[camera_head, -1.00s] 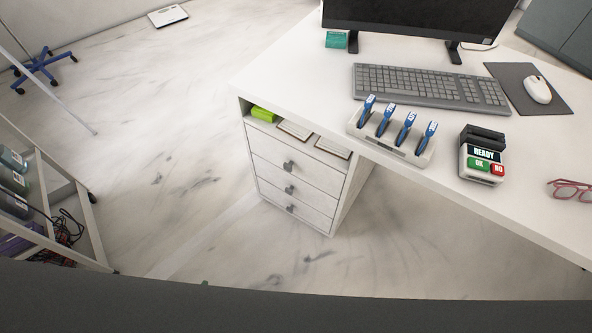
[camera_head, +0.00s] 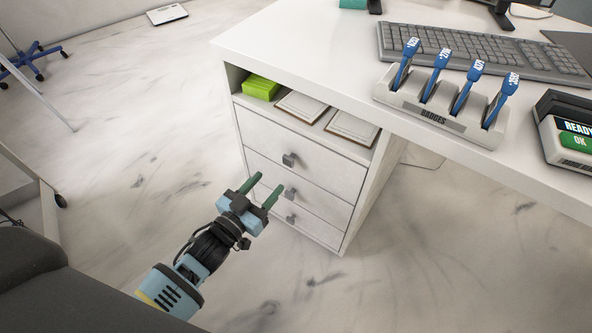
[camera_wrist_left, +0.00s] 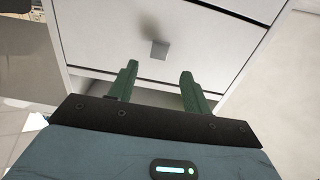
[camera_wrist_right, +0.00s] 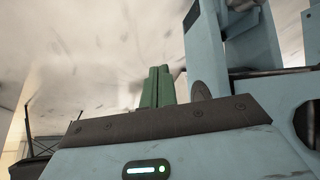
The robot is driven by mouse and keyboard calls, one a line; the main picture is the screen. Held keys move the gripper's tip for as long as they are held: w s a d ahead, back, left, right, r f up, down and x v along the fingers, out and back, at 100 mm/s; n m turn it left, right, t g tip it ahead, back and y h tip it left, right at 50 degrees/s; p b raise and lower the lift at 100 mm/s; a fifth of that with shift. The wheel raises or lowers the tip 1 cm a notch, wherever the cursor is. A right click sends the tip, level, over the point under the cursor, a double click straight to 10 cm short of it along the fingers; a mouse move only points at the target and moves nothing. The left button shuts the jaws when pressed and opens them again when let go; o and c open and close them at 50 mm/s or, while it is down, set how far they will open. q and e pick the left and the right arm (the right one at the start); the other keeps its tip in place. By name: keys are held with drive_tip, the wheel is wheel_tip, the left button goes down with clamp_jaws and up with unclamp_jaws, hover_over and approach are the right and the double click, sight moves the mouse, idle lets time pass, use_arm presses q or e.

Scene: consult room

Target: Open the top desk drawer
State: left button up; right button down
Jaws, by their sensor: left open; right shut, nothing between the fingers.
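The white drawer unit under the desk has three closed drawers, each with a small grey knob. The top drawer (camera_head: 305,155) has its knob (camera_head: 289,160) near the middle of its front. My left gripper (camera_head: 268,183) is open and empty, in front of the unit and below the top knob in the head view. In the left wrist view, a knob (camera_wrist_left: 159,50) shows beyond and between the open fingers, apart from them; I cannot tell which drawer it is on. My right gripper (camera_wrist_right: 158,87) is shut and empty in the right wrist view; the head view does not show it.
An open shelf above the top drawer holds a green box (camera_head: 261,88) and two framed pads (camera_head: 351,127).

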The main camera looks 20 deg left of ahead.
sight(287, 162)
use_arm(q)
drive_tip(key=b+x, duration=0.2)
drive_tip(key=x, duration=0.6)
drive_tip(key=shift+w+d, duration=0.1)
drive_tip(key=shift+r, duration=0.1)
use_arm(e)
drive_tip(key=f, duration=0.1)
drive_tip(key=s+f, duration=0.1)
drive_tip(key=shift+s+d+f, duration=0.1)
drive_tip(key=shift+f, duration=0.25)
drive_tip(key=shift+r, duration=0.1)
use_arm(q)
clamp_jaws()
use_arm(e)
drive_tip(key=shift+w, duration=0.6)
